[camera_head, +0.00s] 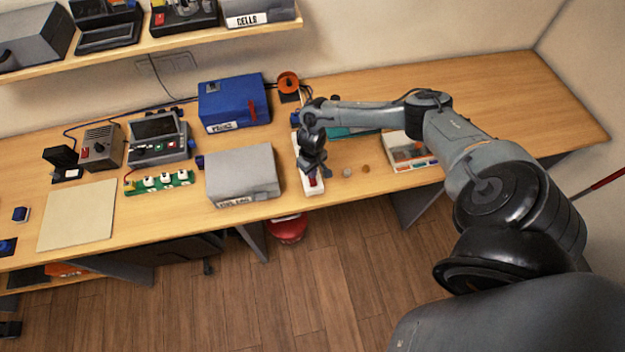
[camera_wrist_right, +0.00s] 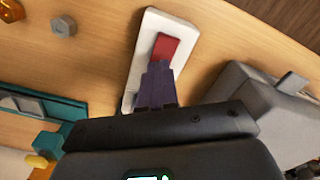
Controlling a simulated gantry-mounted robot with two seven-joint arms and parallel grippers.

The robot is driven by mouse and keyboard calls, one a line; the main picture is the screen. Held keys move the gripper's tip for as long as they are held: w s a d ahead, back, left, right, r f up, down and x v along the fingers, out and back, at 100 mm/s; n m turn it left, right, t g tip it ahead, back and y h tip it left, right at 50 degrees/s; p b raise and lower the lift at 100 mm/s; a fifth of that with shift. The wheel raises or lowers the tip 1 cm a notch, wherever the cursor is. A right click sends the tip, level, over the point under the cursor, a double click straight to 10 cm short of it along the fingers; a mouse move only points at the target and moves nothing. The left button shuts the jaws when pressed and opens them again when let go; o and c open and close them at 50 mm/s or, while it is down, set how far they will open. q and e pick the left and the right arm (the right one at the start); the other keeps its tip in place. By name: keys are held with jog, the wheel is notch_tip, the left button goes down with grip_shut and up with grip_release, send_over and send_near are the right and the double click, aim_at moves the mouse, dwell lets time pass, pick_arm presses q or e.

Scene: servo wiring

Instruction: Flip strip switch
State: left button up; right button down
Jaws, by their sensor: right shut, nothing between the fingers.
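The white power strip (camera_head: 315,189) lies on the table, right of the grey case, with its near end close to the front edge. Its red switch (camera_wrist_right: 165,47) shows near the end of the white strip (camera_wrist_right: 151,25) in the right wrist view. My right gripper (camera_head: 312,176) is over the near end of the strip. In the wrist view its dark purple fingers (camera_wrist_right: 158,68) are shut and empty, with the tips at the edge of the red switch. I cannot tell whether they touch it. My arm and hand hide much of the strip. My left gripper is not in view.
The grey case (camera_head: 242,173) stands close on the left, and a blue case (camera_head: 233,103) behind it. Two small round parts (camera_head: 347,173) and a parts tray (camera_head: 408,152) lie to the right. The table's right end is clear.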

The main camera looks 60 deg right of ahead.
jog(key=shift+f+b, duration=0.3)
jog(key=shift+f, duration=0.3)
dwell(0.3)
notch_tip(320, 180, up, 7)
jog(key=p, duration=0.8)
dwell(0.6)
